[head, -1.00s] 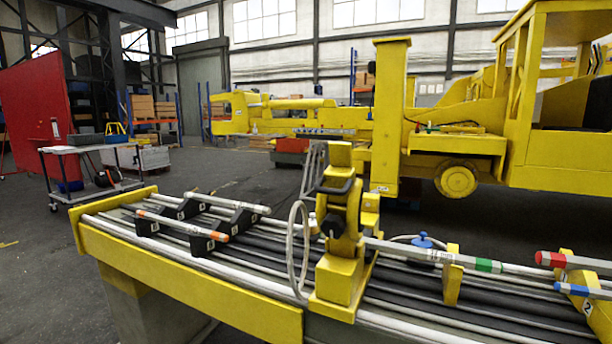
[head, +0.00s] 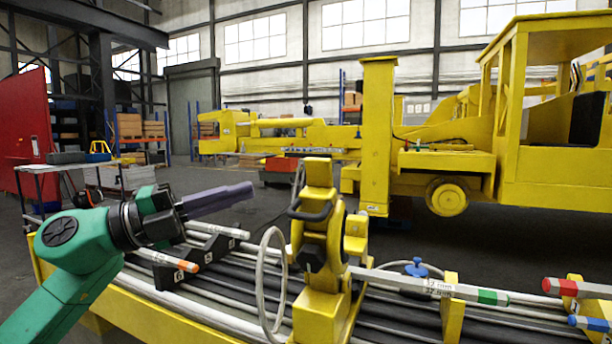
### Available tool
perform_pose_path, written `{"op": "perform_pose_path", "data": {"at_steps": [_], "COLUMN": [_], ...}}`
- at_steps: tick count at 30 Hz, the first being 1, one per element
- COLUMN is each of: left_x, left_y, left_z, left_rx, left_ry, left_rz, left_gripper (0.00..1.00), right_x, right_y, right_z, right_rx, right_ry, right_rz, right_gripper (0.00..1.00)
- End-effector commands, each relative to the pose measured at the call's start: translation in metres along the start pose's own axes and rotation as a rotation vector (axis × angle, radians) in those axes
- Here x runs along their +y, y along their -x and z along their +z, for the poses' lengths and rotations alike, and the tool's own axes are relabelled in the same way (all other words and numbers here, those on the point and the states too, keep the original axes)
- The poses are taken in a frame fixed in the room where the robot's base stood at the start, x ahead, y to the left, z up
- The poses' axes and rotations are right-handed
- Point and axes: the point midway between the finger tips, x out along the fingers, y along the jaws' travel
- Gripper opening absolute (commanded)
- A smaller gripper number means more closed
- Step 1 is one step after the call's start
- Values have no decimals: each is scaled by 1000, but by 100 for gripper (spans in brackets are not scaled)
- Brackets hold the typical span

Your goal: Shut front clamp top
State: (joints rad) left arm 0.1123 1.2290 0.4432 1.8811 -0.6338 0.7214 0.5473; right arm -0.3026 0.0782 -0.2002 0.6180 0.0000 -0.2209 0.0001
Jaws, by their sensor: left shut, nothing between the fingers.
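The front clamp (head: 320,255) is a yellow fixture standing on the boom bed, with a black handle and a dark knob. Its yellow top (head: 318,175) stands upright above the body. A grey rod with a green band (head: 415,284) runs from the clamp's right side. My left gripper (head: 250,188) is shut and empty, left of the clamp at about its handle's height, pointing right. A gap shows between its fingertips and the clamp. My right gripper is not in view.
Two rods with white and orange marks (head: 218,231) lie in black numbered holders beyond my left arm. A pale cable loop (head: 272,285) hangs at the clamp's left side. Red-ended (head: 575,288) and blue-ended (head: 590,323) rods lie at the right. A yellow vehicle (head: 555,150) stands behind.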

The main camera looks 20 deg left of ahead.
Motion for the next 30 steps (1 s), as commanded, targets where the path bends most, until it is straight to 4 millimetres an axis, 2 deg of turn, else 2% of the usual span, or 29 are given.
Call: {"op": "perform_pose_path", "data": {"at_steps": [5,19,21,25,30], "left_x": [-7,-12,-10,-5,1], "left_y": [-13,-105,-114,-125,-130], "left_z": [-6,-8,5,16,19], "left_rx": [28,27,21,23,25], "left_ry": [-23,-20,-16,-17,-20], "left_rz": [28,20,18,21,24], "left_gripper": [0,0,0,0,0], "right_x": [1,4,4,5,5], "right_y": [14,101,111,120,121], "right_z": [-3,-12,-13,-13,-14], "right_rx": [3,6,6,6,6], "right_ry": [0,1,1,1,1], "right_rz": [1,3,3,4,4], "right_gripper": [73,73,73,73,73]}}
